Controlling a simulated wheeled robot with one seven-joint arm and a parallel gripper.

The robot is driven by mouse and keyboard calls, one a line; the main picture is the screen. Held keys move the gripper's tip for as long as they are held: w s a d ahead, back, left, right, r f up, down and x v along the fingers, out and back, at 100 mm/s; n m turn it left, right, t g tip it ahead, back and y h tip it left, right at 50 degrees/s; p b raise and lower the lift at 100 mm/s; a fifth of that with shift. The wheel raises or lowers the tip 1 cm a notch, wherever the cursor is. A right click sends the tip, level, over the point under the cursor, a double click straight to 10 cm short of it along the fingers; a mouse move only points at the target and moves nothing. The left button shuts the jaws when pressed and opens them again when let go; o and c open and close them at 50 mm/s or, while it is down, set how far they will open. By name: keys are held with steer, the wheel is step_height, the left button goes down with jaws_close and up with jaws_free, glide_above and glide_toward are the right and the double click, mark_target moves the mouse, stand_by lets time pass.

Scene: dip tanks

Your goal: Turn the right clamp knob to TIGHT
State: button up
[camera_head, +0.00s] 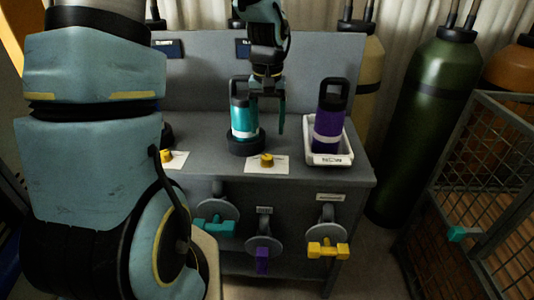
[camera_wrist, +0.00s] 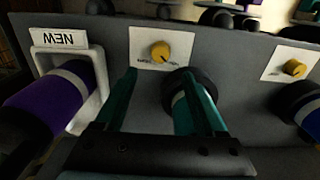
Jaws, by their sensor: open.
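The right clamp knob (camera_head: 267,160) is yellow and sits on a white card on the bench, in front of the right clamp. It also shows in the wrist view (camera_wrist: 160,50), upper middle; the card's small lettering and the knob's setting cannot be read surely. The right clamp (camera_head: 245,144) is a black ring around the base of a teal bottle (camera_head: 240,118). My gripper (camera_head: 268,122) is open and points down beside the bottle, above and behind the knob, apart from it. In the wrist view my green fingers (camera_wrist: 160,76) stand spread, one hiding part of the clamp.
A purple bottle (camera_head: 328,128) stands in a white NEW tray (camera_head: 330,159) at the right. The left clamp knob (camera_head: 175,158) is partly behind my arm. Valve handles (camera_head: 327,250) line the bench front. A wire cage (camera_head: 490,190) and gas cylinders (camera_head: 425,120) stand right.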

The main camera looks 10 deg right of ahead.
mark_target(267, 157)
step_height(267, 157, down, 10)
steer(key=shift+r+p, duration=0.2)
steer(key=shift+p, duration=0.15)
jaws_close()
stand_by(0.5)
